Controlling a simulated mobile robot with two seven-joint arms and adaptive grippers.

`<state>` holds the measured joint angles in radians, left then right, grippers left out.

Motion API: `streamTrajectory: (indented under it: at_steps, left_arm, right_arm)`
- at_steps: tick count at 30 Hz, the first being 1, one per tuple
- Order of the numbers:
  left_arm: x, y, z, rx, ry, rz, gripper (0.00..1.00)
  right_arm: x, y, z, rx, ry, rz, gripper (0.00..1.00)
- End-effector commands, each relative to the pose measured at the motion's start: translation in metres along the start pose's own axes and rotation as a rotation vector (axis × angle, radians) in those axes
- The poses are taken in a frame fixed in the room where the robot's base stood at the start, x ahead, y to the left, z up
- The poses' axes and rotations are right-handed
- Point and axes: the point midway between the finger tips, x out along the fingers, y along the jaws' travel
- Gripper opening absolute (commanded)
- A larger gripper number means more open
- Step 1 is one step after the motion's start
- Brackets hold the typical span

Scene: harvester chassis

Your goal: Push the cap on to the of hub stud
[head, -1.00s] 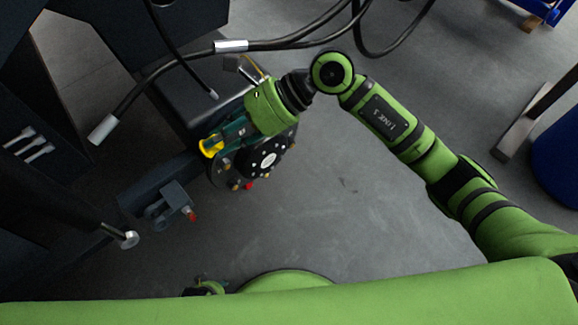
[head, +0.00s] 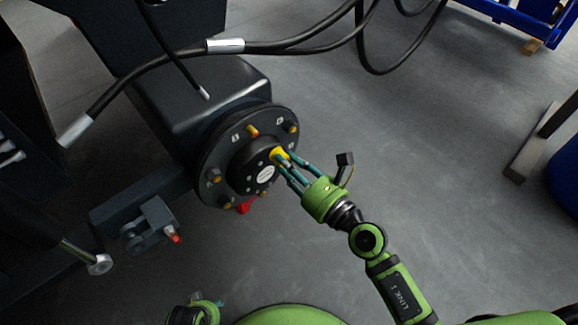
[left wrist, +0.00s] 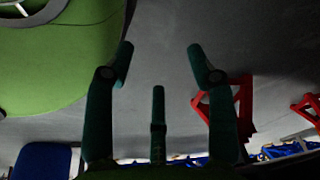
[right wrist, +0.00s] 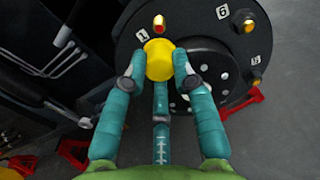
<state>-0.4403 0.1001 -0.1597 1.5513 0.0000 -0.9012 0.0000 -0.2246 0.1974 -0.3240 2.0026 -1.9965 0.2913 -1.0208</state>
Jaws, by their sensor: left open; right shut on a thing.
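The yellow cap (head: 277,153) is held in the fingertips of my right gripper (head: 284,162), over the front of the dark round hub (head: 206,150). In the right wrist view the cap (right wrist: 159,60) sits between the fingers of the right gripper (right wrist: 160,68), just below a copper-coloured stud (right wrist: 158,23) by label 1. The cap appears apart from this stud. Another stud (right wrist: 245,22) is by label 6. Whether the cap touches the hub face cannot be told. My left gripper (left wrist: 159,60) is open and empty, over grey floor, away from the hub.
A black hose (head: 300,45) crosses above the hub. A bracket with a red tip (head: 152,222) juts out at its lower left. Open grey floor (head: 430,150) lies to the right.

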Motion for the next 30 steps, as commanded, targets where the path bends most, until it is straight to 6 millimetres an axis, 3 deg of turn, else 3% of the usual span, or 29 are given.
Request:
streamTrajectory:
  at_steps: [9, 30]
  left_arm:
    - [0.003, 0.0, 0.002, 0.002, 0.004, -0.001, 0.56]
    - [0.012, -0.003, -0.005, 0.01, 0.059, -0.006, 0.56]
  right_arm:
    - [-0.001, 0.0, 0.002, -0.033, 0.006, 0.009, 0.09]
    - [0.057, 0.0, 0.001, -0.029, 0.005, 0.009, 0.09]
